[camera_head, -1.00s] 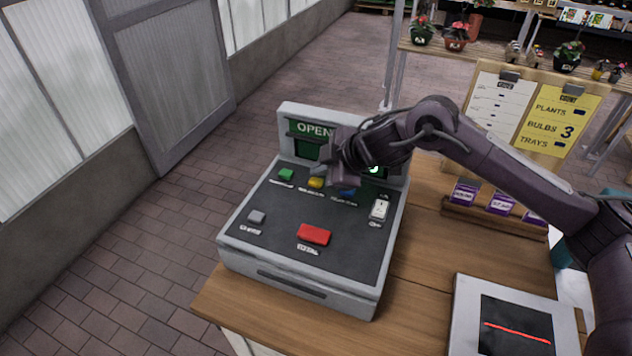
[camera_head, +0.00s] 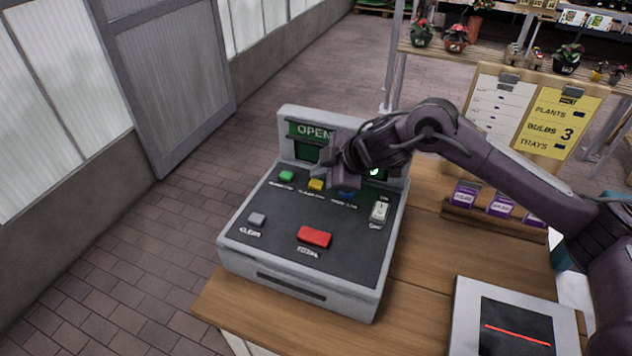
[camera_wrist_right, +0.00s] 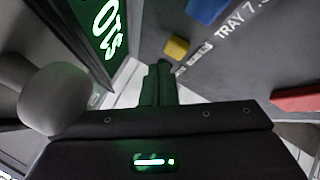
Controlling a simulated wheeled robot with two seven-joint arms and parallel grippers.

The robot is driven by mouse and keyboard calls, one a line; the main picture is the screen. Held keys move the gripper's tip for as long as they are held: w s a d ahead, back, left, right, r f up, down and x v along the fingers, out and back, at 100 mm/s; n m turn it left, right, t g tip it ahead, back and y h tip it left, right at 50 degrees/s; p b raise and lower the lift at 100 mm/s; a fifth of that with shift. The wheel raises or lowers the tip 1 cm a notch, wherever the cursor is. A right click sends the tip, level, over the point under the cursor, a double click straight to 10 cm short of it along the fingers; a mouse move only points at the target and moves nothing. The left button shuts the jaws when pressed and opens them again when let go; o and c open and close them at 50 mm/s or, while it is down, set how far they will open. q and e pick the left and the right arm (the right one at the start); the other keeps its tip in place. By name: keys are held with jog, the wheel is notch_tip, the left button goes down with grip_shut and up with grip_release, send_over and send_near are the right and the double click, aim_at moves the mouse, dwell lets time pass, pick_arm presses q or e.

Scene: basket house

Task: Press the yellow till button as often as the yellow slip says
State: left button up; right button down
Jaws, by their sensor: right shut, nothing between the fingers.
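The till (camera_head: 262,258) stands on the wooden counter. Its yellow button (camera_head: 316,184) sits in the back row between a green button (camera_head: 287,176) and a blue button (camera_head: 347,194). My right gripper (camera_head: 343,180) is shut and empty, just right of the yellow button over the till's back row. In the right wrist view the yellow button (camera_wrist_right: 176,48) shows just beyond the shut fingertips (camera_wrist_right: 160,75); I cannot tell how high they are above the panel. The yellow slip (camera_head: 556,125) on the board reads PLANTS, BULBS and TRAYS, with a 3 beside BULBS. My left gripper is out of view.
The till also has a red button (camera_head: 314,237), a grey button (camera_head: 257,219) and a white switch (camera_head: 379,210). Its raised screen part, marked OPEN (camera_head: 312,131), stands close behind the gripper. A scanner plate (camera_head: 465,318) and purple packets (camera_head: 500,204) lie right.

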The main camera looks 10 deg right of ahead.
aim_at(320, 185)
dwell(0.8)
jog(key=shift+f, duration=0.45)
jog(key=shift+f+b, duration=0.35)
jog(key=shift+f, duration=0.15)
dwell(0.4)
dwell(0.4)
jog(key=shift+r+p, duration=0.95)
jog(key=shift+p, duration=0.05)
notch_tip(320, 185, up, 5)
jog(key=p, duration=0.5)
dwell(0.4)
